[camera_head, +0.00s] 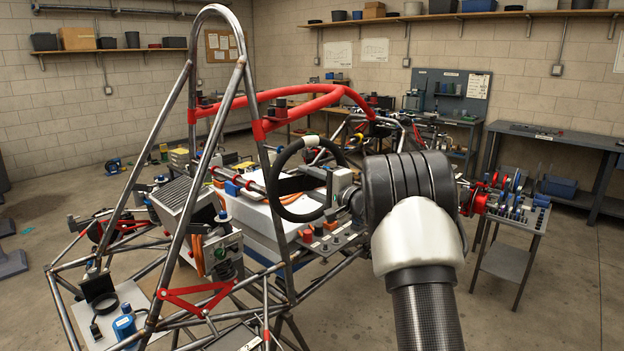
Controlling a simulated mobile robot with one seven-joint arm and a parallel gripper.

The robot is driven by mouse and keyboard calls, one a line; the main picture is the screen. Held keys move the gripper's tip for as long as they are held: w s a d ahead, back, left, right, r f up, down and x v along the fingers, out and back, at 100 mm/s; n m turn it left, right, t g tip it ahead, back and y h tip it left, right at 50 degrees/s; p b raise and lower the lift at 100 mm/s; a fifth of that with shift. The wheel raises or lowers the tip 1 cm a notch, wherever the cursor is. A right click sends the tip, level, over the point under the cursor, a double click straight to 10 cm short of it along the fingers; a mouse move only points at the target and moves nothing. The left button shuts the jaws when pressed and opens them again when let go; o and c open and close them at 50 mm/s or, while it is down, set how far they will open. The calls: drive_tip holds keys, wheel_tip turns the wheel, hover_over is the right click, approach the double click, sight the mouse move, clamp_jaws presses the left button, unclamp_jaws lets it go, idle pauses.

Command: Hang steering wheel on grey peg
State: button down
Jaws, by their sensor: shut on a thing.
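The steering wheel (271,178) is a black ring with a white mark at its top. My own wrist and forearm hide part of the view to the right of the wheel. I cannot pick out the grey peg with certainty among the many grey parts.
The steel tube chassis (172,210) with a red upper bar (300,104) fills the left and middle. A small trolley (507,262) with blue and red parts stands to the right. A workbench (560,140) lines the right wall. Floor at lower right is clear.

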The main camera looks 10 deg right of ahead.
drive_tip(key=w+a+f+p, duration=0.2)
drive_tip(key=w+a, duration=0.3)
drive_tip(key=w, duration=0.1)
drive_tip(key=shift+w+p, duration=0.3)
drive_tip(key=shift+w, duration=0.05)
idle(0.9)
drive_tip(key=shift+w+b, duration=0.1)
drive_tip(key=shift+b, duration=0.5)
idle(0.4)
